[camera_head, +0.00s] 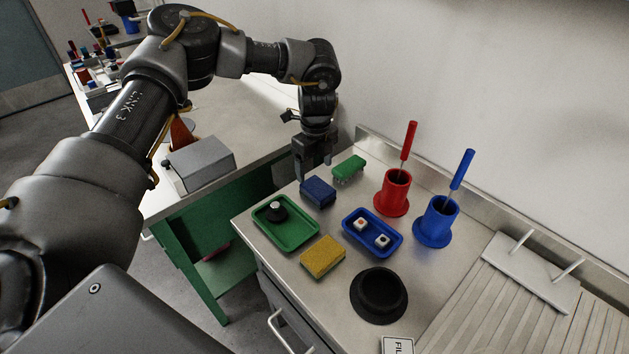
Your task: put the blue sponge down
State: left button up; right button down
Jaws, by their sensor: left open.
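The blue sponge (318,191) lies on the steel counter, between the green tray and the green brush-like block. My left gripper (312,172) is directly above and behind it, pointing down, with its fingers close to the sponge's far upper edge. The jaws are open. From this view I cannot tell whether the fingertips touch the sponge. My right gripper is not in view.
Close by are a green tray (268,239), a green block (348,167), a yellow sponge (323,257) and a blue tray (352,244). A red holder (384,206), a blue holder (427,238) and a black bowl (357,303) stand to the right.

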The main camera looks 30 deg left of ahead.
aim_at(315, 185)
pick_arm(q)
notch_tip(315, 185, up, 5)
jog(key=shift+f, duration=0.15)
dwell(0.5)
